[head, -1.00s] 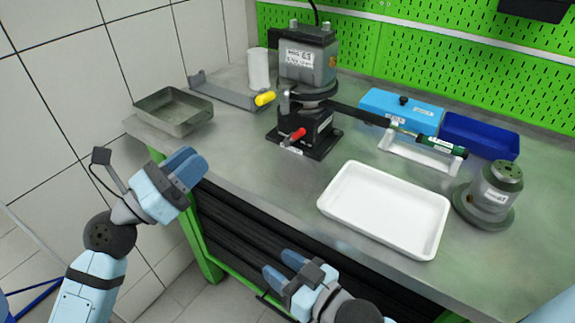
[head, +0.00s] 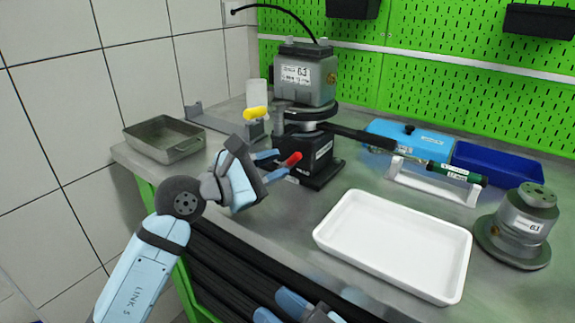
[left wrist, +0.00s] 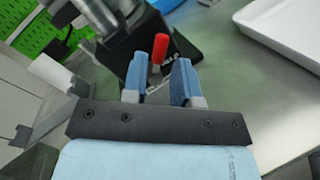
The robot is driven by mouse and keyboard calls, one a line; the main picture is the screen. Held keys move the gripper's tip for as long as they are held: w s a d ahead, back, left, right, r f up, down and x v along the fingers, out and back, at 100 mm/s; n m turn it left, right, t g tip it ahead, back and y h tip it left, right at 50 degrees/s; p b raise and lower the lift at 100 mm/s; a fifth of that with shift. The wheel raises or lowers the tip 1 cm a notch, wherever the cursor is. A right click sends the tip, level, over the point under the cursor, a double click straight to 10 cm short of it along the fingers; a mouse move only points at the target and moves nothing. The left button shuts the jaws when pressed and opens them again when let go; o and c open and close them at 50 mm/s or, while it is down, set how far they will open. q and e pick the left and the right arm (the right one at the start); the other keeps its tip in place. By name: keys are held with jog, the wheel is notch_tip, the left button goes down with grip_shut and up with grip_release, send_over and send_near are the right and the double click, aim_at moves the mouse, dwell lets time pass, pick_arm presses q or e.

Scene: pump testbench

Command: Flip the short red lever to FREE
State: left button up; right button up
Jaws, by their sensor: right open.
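The short red lever (head: 291,160) sticks out from the front of the black base (head: 318,160) under the grey pump unit (head: 305,75). In the left wrist view the red lever (left wrist: 160,49) stands between and just beyond my fingertips. My left gripper (head: 273,162) is open around the line of the lever, and its fingers (left wrist: 158,76) show a clear gap. I cannot tell whether a finger touches the lever. My right gripper (head: 280,309) is open and empty at the bottom edge, in front of the bench. The lettering by the lever is too small to read.
A yellow-tipped lever (head: 256,113) sits above and left of the red one. A metal tray (head: 165,140) is at left, a white tray (head: 392,247) at front right. A green-handled tool (head: 445,170) rests on a white stand. A second grey unit (head: 522,225) stands far right.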

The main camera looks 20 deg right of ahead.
aim_at(291, 160)
pick_arm(q)
jog(key=shift+w+d, duration=0.15)
jog(key=shift+d, duration=0.7)
jog(key=shift+w+d, duration=0.15)
jog(key=shift+d, duration=0.65)
pick_arm(e)
jog(key=shift+f, duration=0.3)
pick_arm(q)
grip_shut()
jog(key=shift+w+a+r+n, duration=0.1)
jog(key=shift+w+r+n, duration=0.05)
jog(key=shift+n, duration=0.25)
jog(key=shift+n+p, duration=0.3)
jog(key=shift+p, duration=0.25)
jog(key=n+p, duration=0.1)
jog(key=w+n+h+p, duration=0.1)
jog(key=n, duration=0.1)
jog(key=n+t+p, duration=0.1)
jog(key=shift+w+a+r+h, duration=0.15)
jog(key=shift+a+r+h, duration=0.15)
jog(key=shift+a, duration=0.1)
jog(key=shift+w+a+f+n+t+p, duration=0.15)
jog(key=shift+n+t+p, duration=0.25)
jog(key=shift+n, duration=0.6)
pick_arm(e)
jog(key=d+f+g+h, duration=0.3)
jog(key=f, duration=0.4)
jog(key=shift+f+g, duration=0.15)
jog(key=shift+g, duration=0.25)
jog(key=shift+s, duration=0.1)
